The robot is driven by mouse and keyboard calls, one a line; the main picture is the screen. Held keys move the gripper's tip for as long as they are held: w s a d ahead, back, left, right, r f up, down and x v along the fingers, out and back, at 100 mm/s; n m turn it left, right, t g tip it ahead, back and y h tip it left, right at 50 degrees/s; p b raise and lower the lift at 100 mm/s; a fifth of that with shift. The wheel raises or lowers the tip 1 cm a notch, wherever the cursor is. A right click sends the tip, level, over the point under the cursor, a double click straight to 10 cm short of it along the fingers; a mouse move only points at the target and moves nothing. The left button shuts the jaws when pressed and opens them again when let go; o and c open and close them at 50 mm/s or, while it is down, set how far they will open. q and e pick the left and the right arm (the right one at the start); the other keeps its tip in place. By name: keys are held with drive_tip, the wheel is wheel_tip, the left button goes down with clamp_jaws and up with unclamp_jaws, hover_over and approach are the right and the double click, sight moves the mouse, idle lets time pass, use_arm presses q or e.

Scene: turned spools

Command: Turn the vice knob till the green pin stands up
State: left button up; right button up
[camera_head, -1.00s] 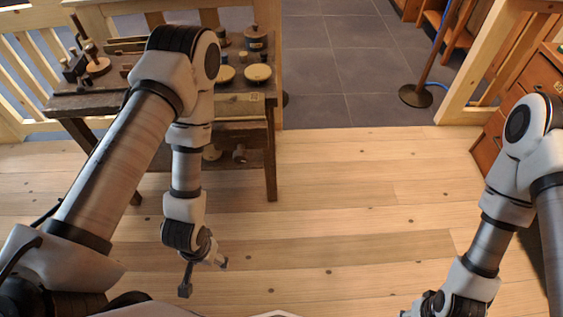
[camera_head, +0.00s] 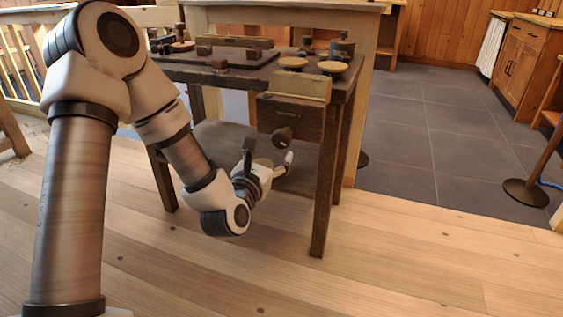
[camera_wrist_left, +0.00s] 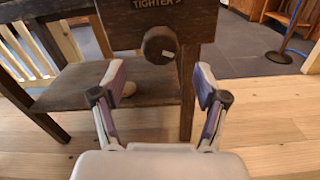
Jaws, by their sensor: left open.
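The vice (camera_head: 290,112) is a dark wooden block with a pale top jaw at the front right corner of the workbench. Its round dark knob (camera_head: 284,136) faces me; in the wrist view the knob (camera_wrist_left: 160,44) sits under the lettering "TIGHTER". My left gripper (camera_head: 268,156) is open and empty, just below and in front of the knob. In the wrist view its fingertips (camera_wrist_left: 160,76) are spread to either side below the knob, not touching it. I cannot make out a green pin. My right gripper is out of view.
The workbench (camera_head: 222,76) carries wooden spools, pale discs (camera_head: 332,68) and a dark tin (camera_head: 342,47). Its lower shelf (camera_wrist_left: 70,88) and front leg (camera_head: 325,200) are close to my left gripper. The plank floor (camera_head: 420,250) in front is clear.

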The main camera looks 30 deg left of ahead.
sight(280, 142)
use_arm(q)
drive_tip(key=b+x, duration=0.1)
drive_tip(key=x, duration=0.6)
drive_tip(key=c, duration=1.2)
